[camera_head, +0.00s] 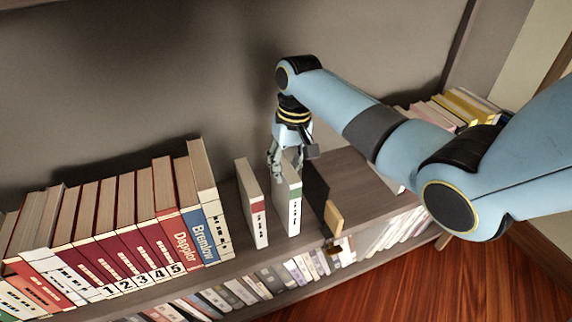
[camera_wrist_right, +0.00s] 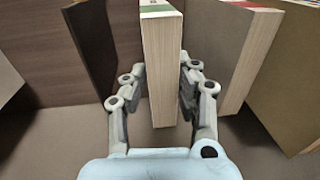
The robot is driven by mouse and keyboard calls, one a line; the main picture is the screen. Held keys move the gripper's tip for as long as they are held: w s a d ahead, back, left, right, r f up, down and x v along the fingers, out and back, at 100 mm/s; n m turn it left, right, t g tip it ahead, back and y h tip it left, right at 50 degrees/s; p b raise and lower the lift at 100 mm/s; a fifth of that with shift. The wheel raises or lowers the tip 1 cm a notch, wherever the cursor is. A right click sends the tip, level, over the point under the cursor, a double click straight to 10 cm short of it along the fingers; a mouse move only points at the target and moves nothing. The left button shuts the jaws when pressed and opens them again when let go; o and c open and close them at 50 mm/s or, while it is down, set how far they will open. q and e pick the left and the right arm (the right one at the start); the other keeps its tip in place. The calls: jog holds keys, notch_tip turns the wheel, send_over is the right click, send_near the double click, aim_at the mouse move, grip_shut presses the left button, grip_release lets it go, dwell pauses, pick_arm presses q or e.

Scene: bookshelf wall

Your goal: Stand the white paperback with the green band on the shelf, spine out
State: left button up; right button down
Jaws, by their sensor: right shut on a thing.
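The white paperback with the green band (camera_head: 294,212) is upright on or just above the shelf board, its spine facing out toward the room. I cannot tell whether its bottom edge touches the board. My right gripper (camera_head: 283,165) reaches over it from behind and above and is shut on it. In the right wrist view the paperback's page block (camera_wrist_right: 160,65) lies between the two fingers of the gripper (camera_wrist_right: 156,98). My left gripper is not in view.
A white book with a red band (camera_head: 257,215) stands just left, with a gap. A dark upright panel (camera_head: 315,192) and a tan block (camera_head: 333,217) are close on the right. Leaning books (camera_head: 110,225) fill the left. Bare shelf (camera_head: 355,185) lies further right, under my arm.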

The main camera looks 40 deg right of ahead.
jog(key=shift+f, duration=0.2)
dwell(0.5)
jog(key=c, duration=1)
grip_release()
jog(key=shift+o, duration=0.2)
notch_tip(320, 180, up, 12)
jog(key=d, duration=0.1)
jog(key=shift+s+d, duration=0.2)
jog(key=shift+f, duration=0.1)
